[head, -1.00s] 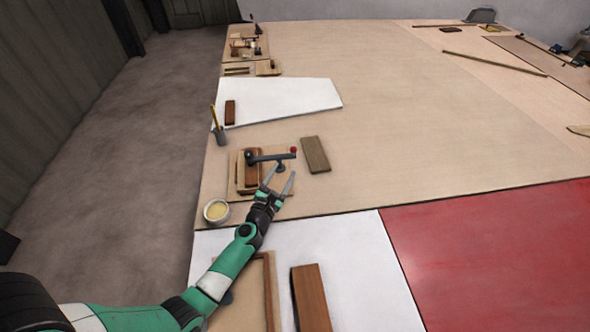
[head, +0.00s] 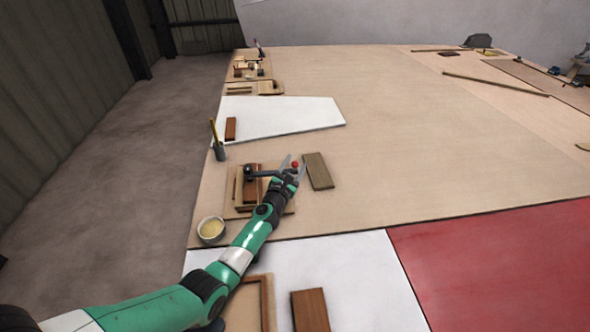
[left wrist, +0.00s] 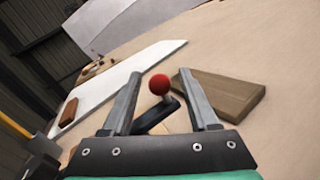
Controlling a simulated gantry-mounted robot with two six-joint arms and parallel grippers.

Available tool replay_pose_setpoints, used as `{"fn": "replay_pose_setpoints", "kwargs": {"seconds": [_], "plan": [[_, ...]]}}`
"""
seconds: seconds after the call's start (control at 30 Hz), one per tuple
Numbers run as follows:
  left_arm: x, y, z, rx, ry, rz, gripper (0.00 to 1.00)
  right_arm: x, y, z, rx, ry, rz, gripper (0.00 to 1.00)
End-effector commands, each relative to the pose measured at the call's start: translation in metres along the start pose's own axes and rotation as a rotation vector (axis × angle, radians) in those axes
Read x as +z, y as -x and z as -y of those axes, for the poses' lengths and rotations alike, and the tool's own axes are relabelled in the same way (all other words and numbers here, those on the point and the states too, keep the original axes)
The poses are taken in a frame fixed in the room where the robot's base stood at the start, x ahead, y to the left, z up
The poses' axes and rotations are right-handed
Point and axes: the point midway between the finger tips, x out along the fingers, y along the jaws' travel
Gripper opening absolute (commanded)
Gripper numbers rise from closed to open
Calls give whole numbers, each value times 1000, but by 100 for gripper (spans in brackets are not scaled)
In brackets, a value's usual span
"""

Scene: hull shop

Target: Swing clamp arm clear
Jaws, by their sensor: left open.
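The clamp arm (head: 265,173) is a dark bar lying across a reddish-brown wood block (head: 251,188) on a small wooden fixture board (head: 233,203). A red ball knob (head: 295,164) stands at its right end. My left gripper (head: 294,163) is open, with its fingers on either side of the knob. In the left wrist view the red knob (left wrist: 159,85) and the end of the dark arm (left wrist: 158,115) show between the two open fingers (left wrist: 158,82), with gaps on both sides. My right gripper is not in view.
A grey-brown plank (head: 319,171) lies just right of the knob. A bowl of yellowish stuff (head: 211,230) and a pencil cup (head: 220,152) stand near the table's left edge. A white panel (head: 285,113) lies behind. The table's middle is clear.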

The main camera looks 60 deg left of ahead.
Motion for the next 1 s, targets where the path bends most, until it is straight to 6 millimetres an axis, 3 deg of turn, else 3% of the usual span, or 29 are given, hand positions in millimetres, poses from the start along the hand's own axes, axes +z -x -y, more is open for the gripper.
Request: {"fn": "replay_pose_setpoints", "kwargs": {"seconds": [0.23,0.57,1.0], "plan": [[1,-1,0,0,0,0,59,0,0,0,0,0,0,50],[1,-1,0,0,0,0,0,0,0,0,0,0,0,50],[1,-1,0,0,0,0,0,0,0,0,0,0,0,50]]}}
